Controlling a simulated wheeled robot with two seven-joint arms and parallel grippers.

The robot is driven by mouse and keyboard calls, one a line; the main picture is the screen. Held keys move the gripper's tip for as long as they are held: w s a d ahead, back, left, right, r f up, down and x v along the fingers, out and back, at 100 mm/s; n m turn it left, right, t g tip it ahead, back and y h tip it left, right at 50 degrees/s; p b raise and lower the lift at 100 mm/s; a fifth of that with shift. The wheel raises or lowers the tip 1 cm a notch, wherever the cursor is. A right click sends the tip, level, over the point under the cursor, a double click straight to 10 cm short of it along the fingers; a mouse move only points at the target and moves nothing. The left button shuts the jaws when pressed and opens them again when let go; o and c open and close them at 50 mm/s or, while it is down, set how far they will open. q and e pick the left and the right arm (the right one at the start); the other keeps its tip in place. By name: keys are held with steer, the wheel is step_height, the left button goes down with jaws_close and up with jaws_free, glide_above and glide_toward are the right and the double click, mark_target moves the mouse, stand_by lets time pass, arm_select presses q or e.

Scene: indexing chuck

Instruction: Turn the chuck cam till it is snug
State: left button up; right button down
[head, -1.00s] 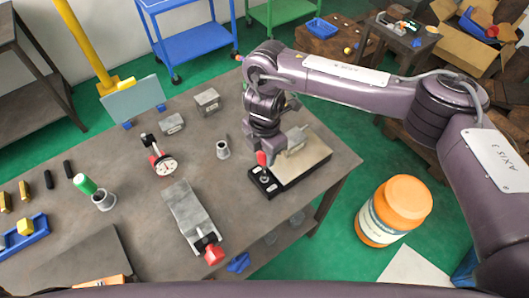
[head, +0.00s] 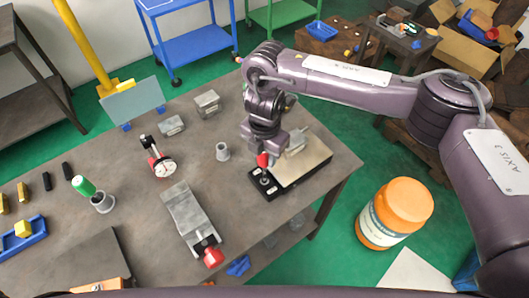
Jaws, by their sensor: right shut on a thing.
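The chuck is a dark block with a pale plate (head: 309,166) at the right side of the table. Its cam, with a red handle (head: 262,160), stands at the chuck's left end above a round pivot (head: 265,180). My right gripper (head: 264,152) reaches down from above and is shut on the red cam handle; the fingertips are small and partly hidden. A grey metal piece (head: 297,141) sits on the plate, partly behind the gripper. How snug the cam is cannot be told. My left gripper is not in view.
A grey vise with a red knob (head: 187,215) lies left of the chuck. A small grey cup (head: 222,151), a dial gauge (head: 162,165) and metal blocks (head: 207,103) stand nearby. An orange jar (head: 395,212) is right of the table (head: 120,215).

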steer(key=shift+f+b, duration=0.55)
steer(key=shift+f, duration=0.2)
stand_by(0.4)
steer(key=c, duration=1.5)
jaws_free()
jaws_close()
